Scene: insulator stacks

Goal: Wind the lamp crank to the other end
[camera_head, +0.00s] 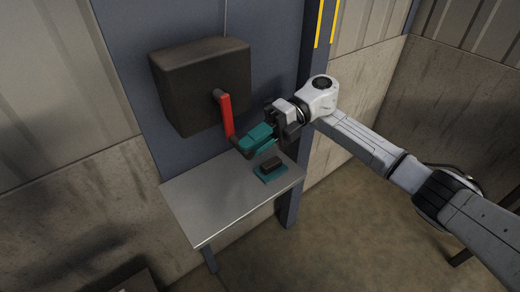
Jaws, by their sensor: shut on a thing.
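The lamp crank has a red arm (226,115) that hangs down from a hub on the front of a dark box (205,85). The crank arm points down and slightly right. Its dark grip is at the lower end, mostly hidden by my gripper. My gripper (248,147), with teal fingers, reaches in from the right and is shut on the crank grip at the lower end of the red arm.
A grey metal table (205,205) stands below the box. A teal block with a dark top (271,168) lies on it, just under my gripper. A blue-grey post (313,60) with yellow stripes stands right of the box. The floor at the right is mostly clear.

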